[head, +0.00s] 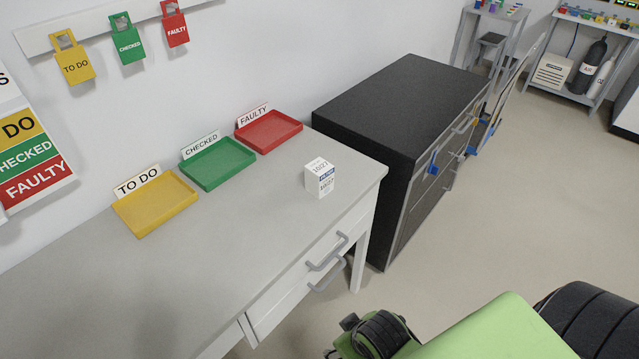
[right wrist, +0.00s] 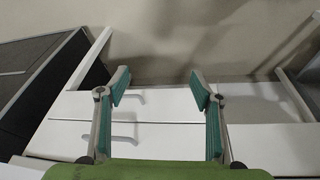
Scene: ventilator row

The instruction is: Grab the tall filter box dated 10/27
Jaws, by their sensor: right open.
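The filter box (head: 320,178) is small and white with a blue band. It reads 10/27 and stands upright on the grey table (head: 250,240), near its right end, in the head view. My right gripper (right wrist: 160,88) is open and empty in the right wrist view, with white drawer fronts beyond its fingers. The box does not show in that view. In the head view my green right arm is at the bottom right, below the table's front edge and apart from the box. My left gripper is not in view.
Yellow TO DO (head: 134,228), green CHECKED (head: 240,175) and red FAULTY (head: 288,144) trays line the wall side of the table. A black cabinet (head: 400,100) stands beyond the table's right end. Drawer handles (head: 327,255) stick out at the front. The tabletop around the box is clear.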

